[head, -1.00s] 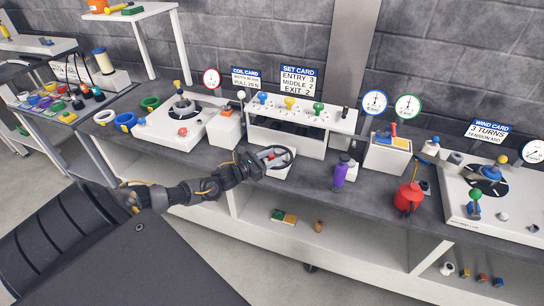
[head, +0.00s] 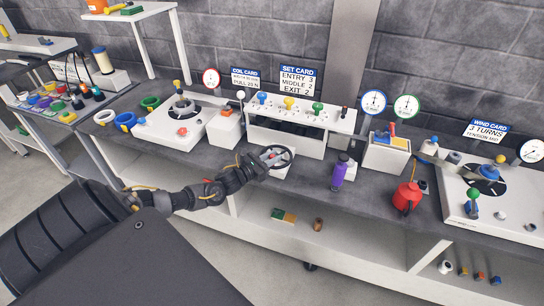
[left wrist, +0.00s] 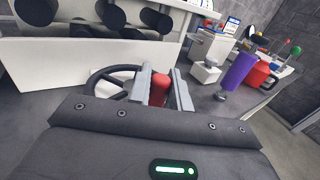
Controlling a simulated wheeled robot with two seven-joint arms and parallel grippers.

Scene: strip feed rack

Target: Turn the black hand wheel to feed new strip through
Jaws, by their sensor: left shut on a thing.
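The black hand wheel (head: 289,152) is on the front of the white strip feed rack (head: 284,138). In the left wrist view the wheel's rim and spokes (left wrist: 105,79) show to the left of the fingers. My left gripper (head: 272,158) is at the wheel and shut on its red handle, which shows between the two grey fingers in the left wrist view (left wrist: 159,90). In the head view the fingers and arm cover part of the wheel. My right gripper is not in view.
A purple bottle (head: 339,172) and a red can (head: 407,196) stand right of the wheel. A white unit with a turntable (head: 169,130) stands to the left. A set card (head: 299,79) is behind the rack. The bench front edge is clear near the wheel.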

